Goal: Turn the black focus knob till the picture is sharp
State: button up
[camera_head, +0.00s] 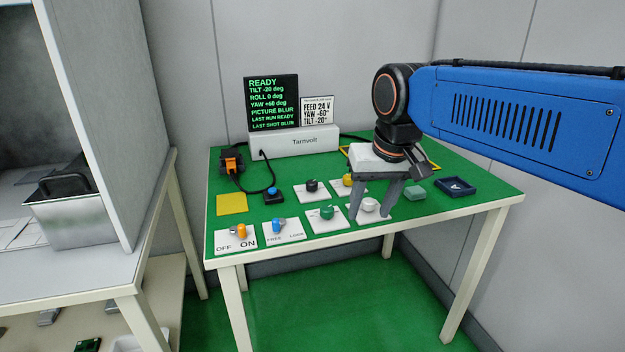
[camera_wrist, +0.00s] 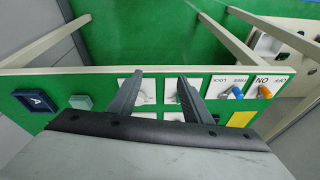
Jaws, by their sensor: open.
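The black knob (camera_head: 312,186) sits on a white plate in the back row of controls on the green table. It is not clearly seen in the wrist view. The black screen (camera_head: 272,101) reads READY, TILT -20, ROLL 0, YAW +60, PICTURE BLUR, LAST SHOT BLUR. My gripper (camera_head: 372,220) is open and points down to the right of the black knob, over the white knob's plate. Its two grey fingers also show in the wrist view (camera_wrist: 161,74), apart and with nothing clearly held between them.
Close by are a yellow knob (camera_head: 348,180), a green knob (camera_head: 327,212) and a white knob (camera_head: 369,205). An orange switch (camera_head: 241,231), blue lever (camera_head: 279,226) and blue button (camera_head: 272,194) stand left. A cable (camera_head: 270,172) loops behind. A card (camera_head: 317,110) reads YAW -60, TILT -20.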

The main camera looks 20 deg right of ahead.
jog(key=w+a+r+m+g, duration=0.2)
jog(key=w+r, duration=0.6)
jog(key=w, duration=0.4)
notch_tip(320, 180, up, 4)
jog(key=m+g, duration=0.1)
send_over(312, 181)
notch_tip(312, 181, down, 17)
jog(key=shift+s+r, duration=0.1)
jog(key=shift+c, duration=0.7)
jog(key=c, duration=0.9)
